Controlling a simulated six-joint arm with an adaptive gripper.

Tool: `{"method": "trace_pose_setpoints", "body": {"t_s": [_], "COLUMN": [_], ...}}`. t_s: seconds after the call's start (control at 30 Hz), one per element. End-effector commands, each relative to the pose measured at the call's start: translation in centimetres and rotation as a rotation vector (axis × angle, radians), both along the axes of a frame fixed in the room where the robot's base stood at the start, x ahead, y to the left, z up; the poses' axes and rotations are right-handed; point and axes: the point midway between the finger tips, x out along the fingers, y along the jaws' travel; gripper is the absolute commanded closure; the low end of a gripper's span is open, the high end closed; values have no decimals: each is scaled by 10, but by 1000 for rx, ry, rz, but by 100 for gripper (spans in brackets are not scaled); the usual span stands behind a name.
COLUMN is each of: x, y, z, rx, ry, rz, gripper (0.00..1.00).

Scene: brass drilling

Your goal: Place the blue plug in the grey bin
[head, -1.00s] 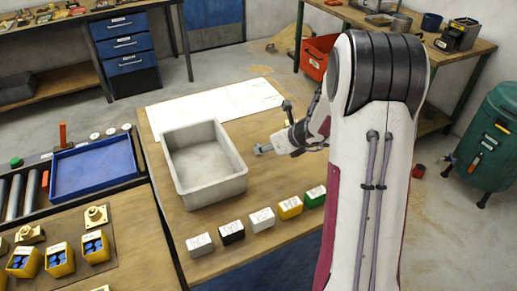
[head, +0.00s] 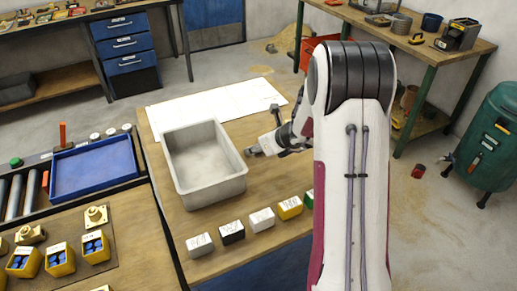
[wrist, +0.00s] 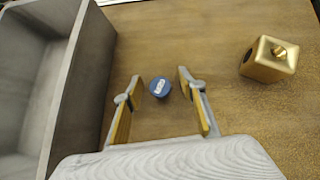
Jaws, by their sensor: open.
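The blue plug (wrist: 161,86) stands on the wooden bench top, with a pale mark on its top. In the wrist view it appears between the tips of my two gripper fingers, with a gap on either side. I cannot see the plug in the head view. My gripper (head: 252,151) is open and empty, just right of the grey bin. The grey bin (head: 200,152) looks empty in the head view, and its wall (wrist: 84,75) fills the left of the wrist view.
A brass block with a hole (wrist: 269,58) sits right of my fingers in the wrist view. White (head: 199,244), black, yellow and green labelled blocks line the bench's front. Pale sheets (head: 235,98) lie behind the bin. A blue tray (head: 95,168) is left of it.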

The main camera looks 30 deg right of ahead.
Motion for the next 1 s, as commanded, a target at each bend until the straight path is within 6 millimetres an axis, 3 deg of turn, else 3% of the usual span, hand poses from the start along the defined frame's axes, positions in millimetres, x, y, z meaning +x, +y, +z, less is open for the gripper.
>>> {"method": "trace_pose_setpoints", "body": {"t_s": [0.33, 0.37, 0.5, 1.0], "x": [0, 0, 0, 0], "y": [0, 0, 0, 0], "z": [0, 0, 0, 3], "rx": [1, 1, 1, 1], "ry": [0, 0, 0, -1], "rz": [-1, -1, -1, -1], "gripper": [59, 62, 95, 98]}}
